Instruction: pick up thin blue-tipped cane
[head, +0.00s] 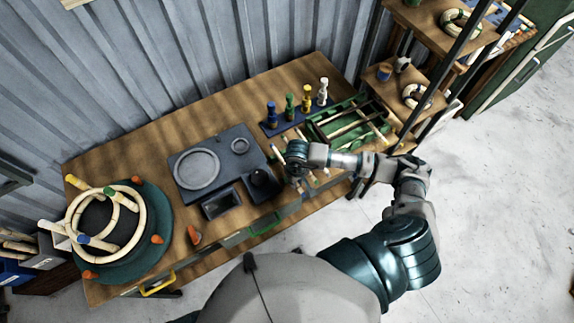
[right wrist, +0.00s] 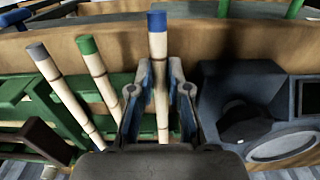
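The thin blue-tipped cane (right wrist: 159,45) stands out between the two fingers of my right gripper (right wrist: 160,95) in the right wrist view. Its blue end reaches beyond the fingertips. The fingers are open on either side of it, with narrow gaps showing. In the head view my right gripper (head: 293,174) is over the front part of the bench, just right of the dark fixture, and hides part of the canes. A green-tipped cane (right wrist: 96,70) and a grey-tipped cane (right wrist: 60,85) lie beside the blue-tipped one. My left gripper is out of view.
The dark fixture (head: 232,150) is close left of the gripper. Blue, green, yellow and white pegs stand on a blue strip (head: 290,123) behind. A green rack (head: 345,122) is to the right. A round jig (head: 150,235) with rattan rings fills the bench's left end.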

